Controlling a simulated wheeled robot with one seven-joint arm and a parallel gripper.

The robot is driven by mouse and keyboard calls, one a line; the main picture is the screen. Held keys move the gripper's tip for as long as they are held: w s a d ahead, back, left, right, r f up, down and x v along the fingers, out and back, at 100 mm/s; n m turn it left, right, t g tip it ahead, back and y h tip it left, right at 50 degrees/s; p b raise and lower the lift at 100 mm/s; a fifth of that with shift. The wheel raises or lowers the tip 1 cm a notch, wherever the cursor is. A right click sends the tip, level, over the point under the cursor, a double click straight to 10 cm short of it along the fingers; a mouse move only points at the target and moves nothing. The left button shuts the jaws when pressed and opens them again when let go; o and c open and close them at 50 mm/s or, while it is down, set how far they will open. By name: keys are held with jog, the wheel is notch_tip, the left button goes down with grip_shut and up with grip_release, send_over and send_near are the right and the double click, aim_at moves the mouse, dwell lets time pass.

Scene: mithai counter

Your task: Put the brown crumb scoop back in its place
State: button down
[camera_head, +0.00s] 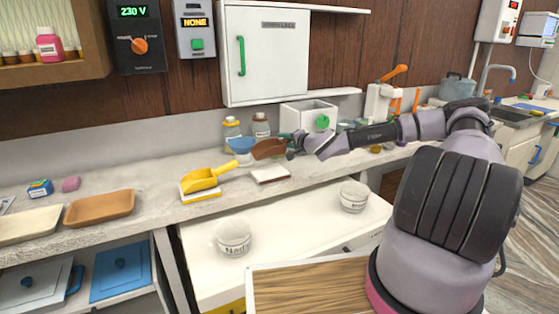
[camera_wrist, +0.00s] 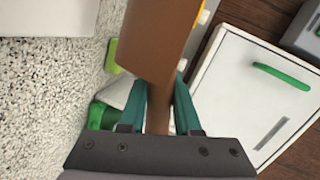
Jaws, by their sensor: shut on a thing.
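The brown crumb scoop (camera_head: 268,149) is in my gripper (camera_head: 289,142), held in the air above the counter. In the wrist view the teal fingers (camera_wrist: 160,98) close on its narrow handle, and its brown body (camera_wrist: 158,40) reaches away from them. A white block with a brown edge (camera_head: 270,175) lies on the counter below the scoop, with nothing on it. A yellow scoop (camera_head: 203,180) rests on a white and yellow block (camera_head: 200,195) to the left.
A white box (camera_head: 309,115) with a green knob is behind my gripper. A brown tray (camera_head: 99,208) lies at left. White tubs (camera_head: 233,239) sit on the lower surface. Counter is bare around the block.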

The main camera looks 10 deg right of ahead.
jog(key=shift+f, duration=2.85)
jog(key=c, duration=0.6)
grip_release()
jog(key=shift+f, duration=0.2)
